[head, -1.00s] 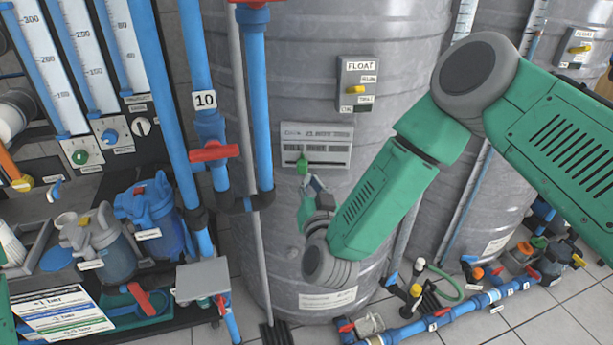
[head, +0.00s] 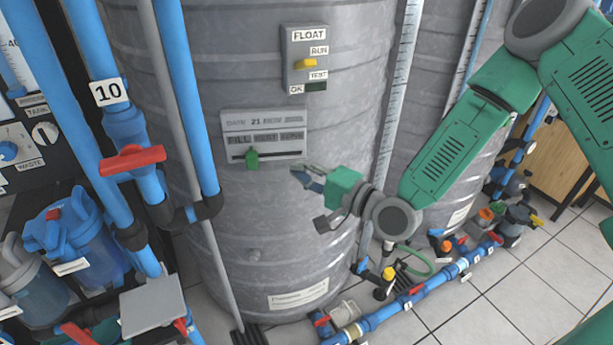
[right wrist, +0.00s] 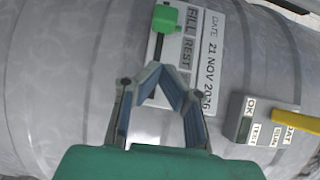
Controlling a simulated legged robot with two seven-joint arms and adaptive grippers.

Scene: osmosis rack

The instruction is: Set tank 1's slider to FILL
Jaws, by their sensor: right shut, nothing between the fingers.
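The slider plate (head: 285,121) is on the front of the grey tank (head: 160,70), with "FILL" at the left, "REST" in the middle and a third label at the right that I cannot read surely. The green slider knob (head: 251,158) stands beneath "FILL". In the right wrist view the knob (right wrist: 166,18) sits beside "FILL" at the upper end of its dark slot. My right gripper (head: 299,172) is shut and empty, right of the knob and apart from it. Its fingertips (right wrist: 163,72) show in front of the plate in the wrist view. My left gripper is not in view.
A float switch box (head: 303,75) with a yellow lever is above the plate. Blue pipes with a red valve handle (head: 132,159) stand to the left. Blue floor piping (head: 410,300) runs at lower right. Space directly below the plate is clear.

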